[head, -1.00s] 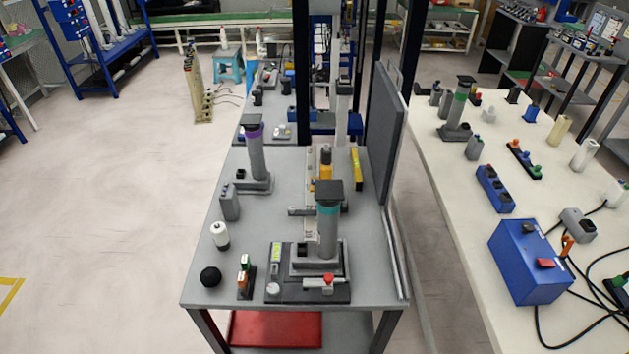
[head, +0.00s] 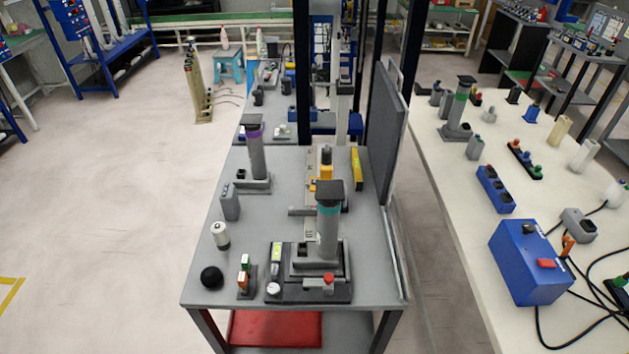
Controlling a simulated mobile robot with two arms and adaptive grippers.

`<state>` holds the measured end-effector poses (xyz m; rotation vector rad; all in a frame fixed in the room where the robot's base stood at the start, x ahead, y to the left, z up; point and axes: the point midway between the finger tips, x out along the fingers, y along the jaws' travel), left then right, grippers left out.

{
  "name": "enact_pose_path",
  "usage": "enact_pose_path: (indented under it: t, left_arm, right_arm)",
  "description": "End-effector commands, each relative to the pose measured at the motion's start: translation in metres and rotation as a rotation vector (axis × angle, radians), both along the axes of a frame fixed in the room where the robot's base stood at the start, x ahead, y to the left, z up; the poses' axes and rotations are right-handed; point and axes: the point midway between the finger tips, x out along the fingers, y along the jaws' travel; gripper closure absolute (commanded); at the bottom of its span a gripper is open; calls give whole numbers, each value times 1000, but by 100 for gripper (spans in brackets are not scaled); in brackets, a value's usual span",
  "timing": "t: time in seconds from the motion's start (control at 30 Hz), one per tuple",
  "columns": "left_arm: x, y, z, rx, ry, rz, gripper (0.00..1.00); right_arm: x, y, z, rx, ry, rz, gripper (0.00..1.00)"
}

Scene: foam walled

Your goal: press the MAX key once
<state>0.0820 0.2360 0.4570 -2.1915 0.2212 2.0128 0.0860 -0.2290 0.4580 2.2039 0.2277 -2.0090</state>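No key marked MAX can be read in the head view; any lettering is too small. A black-based instrument (head: 308,294) stands at the near end of the grey table. It carries a small yellow-green display (head: 276,252), a round white knob (head: 273,289), a red knob (head: 328,279) and a grey column with a teal band (head: 328,212). A similar stand with a purple band (head: 255,140) is farther back to the left. Neither of my grippers is in view, and nothing touches the instrument.
Floor on the left is clear.

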Motion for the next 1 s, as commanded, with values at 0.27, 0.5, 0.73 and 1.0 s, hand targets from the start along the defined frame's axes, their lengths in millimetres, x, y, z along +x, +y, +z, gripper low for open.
enact_pose_path:
  t: [0.27, 0.5, 0.73, 1.0]
  left_arm:
    - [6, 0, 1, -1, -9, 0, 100]
    - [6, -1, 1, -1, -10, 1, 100]
    - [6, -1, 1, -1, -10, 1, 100]
    - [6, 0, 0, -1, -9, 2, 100]
  right_arm:
    - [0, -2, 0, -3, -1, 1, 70]
    - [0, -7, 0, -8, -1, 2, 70]
    - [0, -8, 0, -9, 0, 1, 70]
    - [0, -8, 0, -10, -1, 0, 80]
